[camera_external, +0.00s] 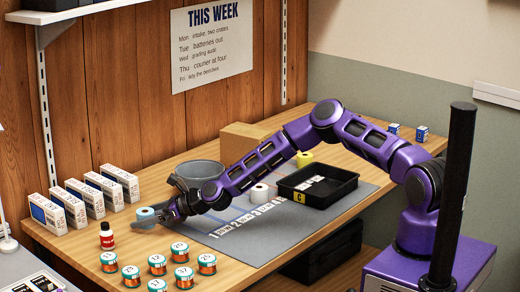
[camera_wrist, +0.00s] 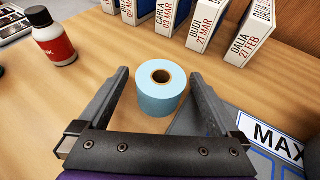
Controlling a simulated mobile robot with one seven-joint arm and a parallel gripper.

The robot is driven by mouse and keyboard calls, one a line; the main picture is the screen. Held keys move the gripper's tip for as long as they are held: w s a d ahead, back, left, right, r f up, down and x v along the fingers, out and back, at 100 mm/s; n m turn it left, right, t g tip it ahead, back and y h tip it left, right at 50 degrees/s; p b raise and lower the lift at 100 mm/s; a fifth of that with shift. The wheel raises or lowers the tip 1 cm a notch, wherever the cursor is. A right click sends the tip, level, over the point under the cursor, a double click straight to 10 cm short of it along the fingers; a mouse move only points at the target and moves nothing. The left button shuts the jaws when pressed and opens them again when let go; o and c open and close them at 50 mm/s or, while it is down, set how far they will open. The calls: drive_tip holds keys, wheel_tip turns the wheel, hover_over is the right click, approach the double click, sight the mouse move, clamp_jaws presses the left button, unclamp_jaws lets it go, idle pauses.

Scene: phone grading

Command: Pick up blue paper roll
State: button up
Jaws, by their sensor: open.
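The blue paper roll (camera_wrist: 160,90) stands upright on the wooden table in the wrist view, its brown core hole facing up. In the external view it shows at the left of the table (camera_external: 145,217), partly hidden by my gripper. My gripper (camera_wrist: 154,78) is open, with one finger to the left of the roll and one to the right. The roll lies between the fingertips, with visible gaps on both sides. My gripper also shows in the external view (camera_external: 142,220), low beside the roll.
White boxes with names and dates (camera_external: 102,193) stand in a row behind the roll. A red-labelled bottle (camera_external: 107,236) is left of it. A grey mat (camera_external: 250,240), a grey bowl (camera_external: 199,172) and a black tray (camera_external: 340,193) are to the right.

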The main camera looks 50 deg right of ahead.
drive_tip(key=c, duration=1.5)
drive_tip(key=shift+r, duration=0.1)
